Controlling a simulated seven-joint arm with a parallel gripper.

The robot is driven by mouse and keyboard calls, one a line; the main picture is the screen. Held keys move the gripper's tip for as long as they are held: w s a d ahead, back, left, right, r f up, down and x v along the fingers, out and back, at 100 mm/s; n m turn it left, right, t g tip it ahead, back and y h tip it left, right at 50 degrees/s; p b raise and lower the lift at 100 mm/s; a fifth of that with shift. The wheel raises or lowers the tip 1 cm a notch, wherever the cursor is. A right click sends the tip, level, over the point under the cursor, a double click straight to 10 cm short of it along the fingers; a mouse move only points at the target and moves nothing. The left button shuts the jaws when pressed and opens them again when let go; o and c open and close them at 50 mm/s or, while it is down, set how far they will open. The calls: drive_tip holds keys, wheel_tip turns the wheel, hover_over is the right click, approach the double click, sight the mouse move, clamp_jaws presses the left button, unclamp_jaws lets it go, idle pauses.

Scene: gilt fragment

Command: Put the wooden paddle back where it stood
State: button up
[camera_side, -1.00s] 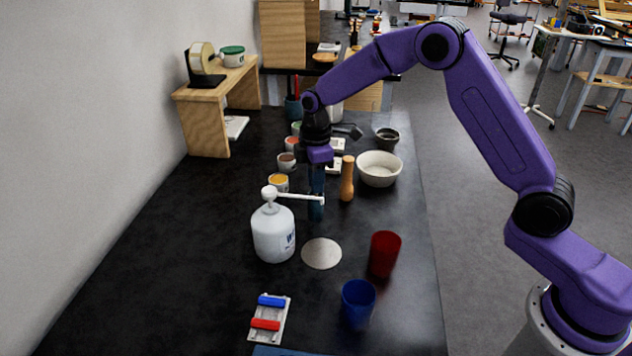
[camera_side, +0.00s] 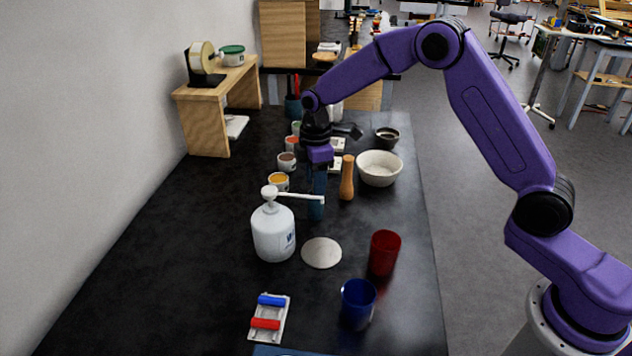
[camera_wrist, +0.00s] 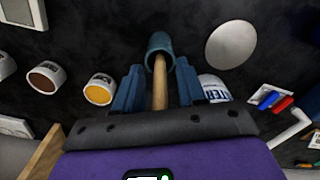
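The wooden paddle shows in the wrist view as a pale wooden handle (camera_wrist: 160,84) between my fingers. Its far end goes into the mouth of a teal cylindrical holder (camera_wrist: 159,43); the part inside is hidden. My gripper (camera_wrist: 160,68) has its two blue fingers on either side of the handle, with a visible gap on both sides, so it looks open. In the side view my gripper (camera_side: 318,180) points down just over the teal holder (camera_side: 316,210), behind the pump bottle's spout. I cannot make out the paddle there.
A white pump bottle (camera_side: 273,232) stands close to the left front. A wooden mill (camera_side: 347,180) and a white bowl (camera_side: 379,168) are close on the right. Paint cups (camera_side: 279,182) line the left. A red cup (camera_side: 384,253), blue cup (camera_side: 358,302) and pale disc (camera_side: 321,253) are nearer.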

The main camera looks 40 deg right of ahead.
wheel_tip(320, 180, up, 11)
drive_tip(key=shift+r, duration=0.15)
drive_tip(key=shift+s+a+r, duration=0.1)
drive_tip(key=shift+s+a, duration=0.05)
drive_tip(key=shift+s, duration=0.05)
drive_tip(key=s+m, duration=0.1)
drive_tip(key=s, duration=2.7)
drive_tip(key=s+d+f, duration=0.2)
drive_tip(key=s+d, duration=0.4)
drive_tip(key=s, duration=0.4)
drive_tip(key=shift+s+m, duration=0.2)
drive_tip(key=shift+m, duration=0.2)
drive_tip(key=shift+d, duration=0.1)
